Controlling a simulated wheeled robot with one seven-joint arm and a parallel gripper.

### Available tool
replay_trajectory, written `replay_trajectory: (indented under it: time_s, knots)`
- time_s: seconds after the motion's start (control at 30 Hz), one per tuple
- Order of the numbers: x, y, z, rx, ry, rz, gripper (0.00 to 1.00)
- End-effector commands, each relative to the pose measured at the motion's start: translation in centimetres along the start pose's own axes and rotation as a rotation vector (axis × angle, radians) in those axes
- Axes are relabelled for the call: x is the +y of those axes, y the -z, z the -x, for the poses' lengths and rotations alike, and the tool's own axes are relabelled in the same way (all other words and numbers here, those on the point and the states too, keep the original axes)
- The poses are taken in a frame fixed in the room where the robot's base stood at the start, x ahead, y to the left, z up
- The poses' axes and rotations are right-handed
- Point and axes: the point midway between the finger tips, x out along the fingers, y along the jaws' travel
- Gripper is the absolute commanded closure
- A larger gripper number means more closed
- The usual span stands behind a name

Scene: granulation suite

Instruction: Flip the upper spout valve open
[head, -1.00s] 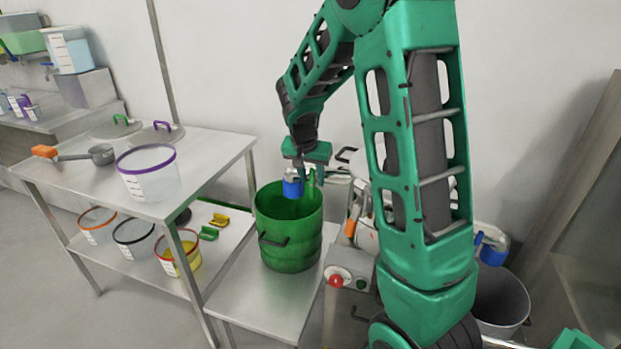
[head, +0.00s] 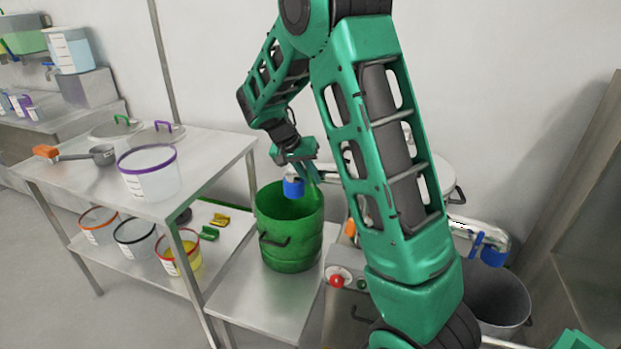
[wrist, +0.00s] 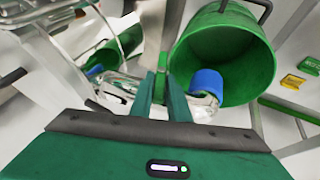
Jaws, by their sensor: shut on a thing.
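The upper spout (head: 327,172) is a shiny metal pipe with a blue end cap (head: 293,187) over the open mouth of a green bucket (head: 290,243). In the wrist view the blue cap (wrist: 207,83) is just right of my fingers, in front of the bucket (wrist: 228,48). My gripper (head: 309,172) is at the spout, beside the blue cap. Its fingers (wrist: 160,92) are closed around the spout's valve handle, which they mostly hide. I cannot tell the valve's exact angle.
The bucket stands on a low metal table (head: 240,300). A shelf cart (head: 215,150) with tubs and lids is to the left. A second spout with a blue lever (head: 476,243) and a grey bin (head: 500,297) are to the right. A red button (head: 337,281) is near the bucket.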

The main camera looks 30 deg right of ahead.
Motion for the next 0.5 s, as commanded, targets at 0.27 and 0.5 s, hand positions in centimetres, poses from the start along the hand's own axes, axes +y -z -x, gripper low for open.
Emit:
replay_trajectory:
  time_s: [0.27, 0.5]
  knots:
    - [-1.5, -0.2, 0.1, 0.007, -0.221, 0.104, 1.0]
    - [-2.0, -0.3, -0.1, 0.008, -0.388, 0.175, 1.0]
